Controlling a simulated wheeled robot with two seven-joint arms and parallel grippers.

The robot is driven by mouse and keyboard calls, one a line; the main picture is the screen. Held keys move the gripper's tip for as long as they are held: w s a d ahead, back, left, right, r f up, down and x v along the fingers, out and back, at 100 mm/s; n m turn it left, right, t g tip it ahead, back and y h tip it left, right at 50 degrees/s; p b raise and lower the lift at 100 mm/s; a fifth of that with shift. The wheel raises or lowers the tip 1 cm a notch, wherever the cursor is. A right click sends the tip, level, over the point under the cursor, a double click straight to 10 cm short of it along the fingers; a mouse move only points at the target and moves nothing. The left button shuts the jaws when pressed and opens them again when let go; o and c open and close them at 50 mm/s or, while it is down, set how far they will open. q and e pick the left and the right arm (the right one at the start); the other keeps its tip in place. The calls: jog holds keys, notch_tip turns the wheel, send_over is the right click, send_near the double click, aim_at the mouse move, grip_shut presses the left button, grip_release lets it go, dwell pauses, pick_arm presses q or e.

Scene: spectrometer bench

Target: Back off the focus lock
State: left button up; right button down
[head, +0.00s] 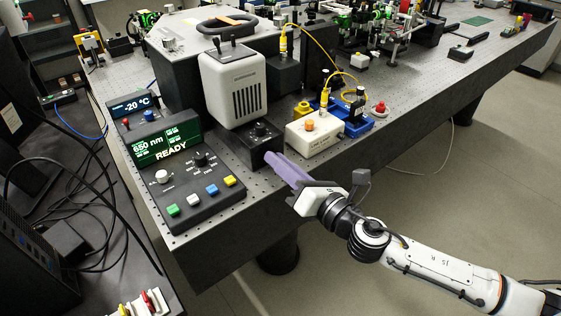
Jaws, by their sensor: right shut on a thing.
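The black focus block (240,148) stands on the bench's front edge, below the grey-white camera housing (233,85), with a black dial (262,130) on top. My right gripper (272,159), with purple fingers, reaches in from the right. Its fingertips are at the front right face of the block, shut on the focus lock there. The lock itself is hidden by the fingers, so its turn cannot be seen. My left gripper is not in view.
A control console (185,165) with a green display reading 650 nm READY stands left of the block. A cream box (313,132) with an orange button stands to the right, close to my fingers. Open floor (440,210) lies in front of the bench.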

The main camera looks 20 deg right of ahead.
jog(key=c, duration=1.7)
grip_release()
jog(key=shift+c, duration=0.2)
jog(key=shift+s, duration=0.1)
jog(key=shift+s+d+f, duration=0.15)
jog(key=shift+s, duration=0.2)
jog(key=b+v, duration=0.2)
jog(key=v, duration=0.7)
jog(key=shift+s+b, duration=0.15)
jog(key=shift+b, duration=0.2)
jog(key=shift+d, duration=0.1)
